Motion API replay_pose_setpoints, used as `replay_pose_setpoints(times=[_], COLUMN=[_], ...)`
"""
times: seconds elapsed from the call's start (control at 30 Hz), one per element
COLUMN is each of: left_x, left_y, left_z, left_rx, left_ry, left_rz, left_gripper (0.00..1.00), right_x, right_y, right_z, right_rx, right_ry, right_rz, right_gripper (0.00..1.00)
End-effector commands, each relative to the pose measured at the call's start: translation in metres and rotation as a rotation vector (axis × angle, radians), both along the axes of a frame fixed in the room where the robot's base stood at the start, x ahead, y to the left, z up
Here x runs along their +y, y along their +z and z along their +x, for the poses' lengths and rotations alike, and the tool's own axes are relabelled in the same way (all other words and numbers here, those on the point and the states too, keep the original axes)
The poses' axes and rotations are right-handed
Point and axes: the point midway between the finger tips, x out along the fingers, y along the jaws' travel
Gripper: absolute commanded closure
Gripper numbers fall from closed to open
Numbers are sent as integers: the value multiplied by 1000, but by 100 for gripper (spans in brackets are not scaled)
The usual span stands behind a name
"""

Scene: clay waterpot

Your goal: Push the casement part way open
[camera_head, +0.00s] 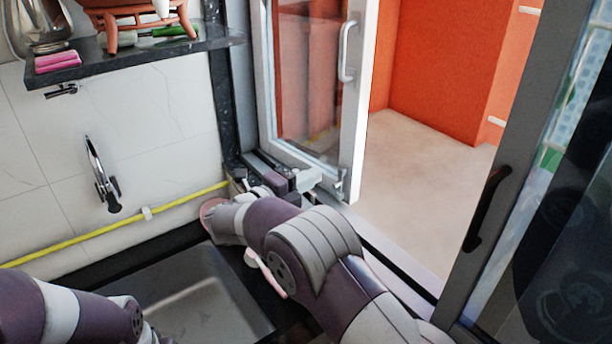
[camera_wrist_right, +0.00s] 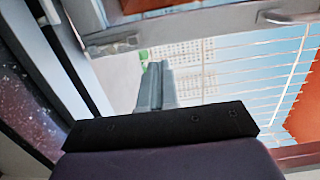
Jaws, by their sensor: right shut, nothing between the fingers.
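The casement (camera_head: 357,110) is a white-framed glass pane with a pale upright handle (camera_head: 346,52) on its free edge. It stands ajar, with a wide gap to its right. Its pale lower frame and handle also seem to cross the top of the right wrist view (camera_wrist_right: 200,22). My right gripper (camera_head: 308,179) is at the sill by the casement's lower edge, its fingers shut and empty. The fingers also show in the right wrist view (camera_wrist_right: 157,68). I cannot tell whether they touch the frame. My left arm enters at bottom left; its fingers are out of sight.
A dark sink (camera_head: 195,300) lies below my right arm. A tap (camera_head: 102,178) and yellow hose (camera_head: 110,226) are on the left wall. A shelf (camera_head: 130,62) above holds a clay stand. A dark-framed panel (camera_head: 515,150) with a black handle stands right.

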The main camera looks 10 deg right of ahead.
Motion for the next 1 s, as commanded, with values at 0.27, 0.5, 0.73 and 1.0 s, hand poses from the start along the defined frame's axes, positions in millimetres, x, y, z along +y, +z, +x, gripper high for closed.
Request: replay_pose_setpoints(times=[0.27, 0.5, 0.73, 1.0], left_x=[0, 0, 0, 0], left_y=[22, 33, 33, 29], left_z=[0, 0, 0, 0], left_rx=[0, 0, 0, 0], left_ry=[0, 0, 0, 0], left_rz=[0, 0, 0, 0], left_gripper=[62, 62, 62, 62], right_x=[-52, -77, -81, -86], right_y=[4, 2, 0, -1], right_z=[32, 49, 53, 54], right_rx=[2, 2, 2, -1], right_ry=[-2, 1, 2, 10], right_rz=[0, -1, -1, -1], right_gripper=[100, 100, 100, 100])
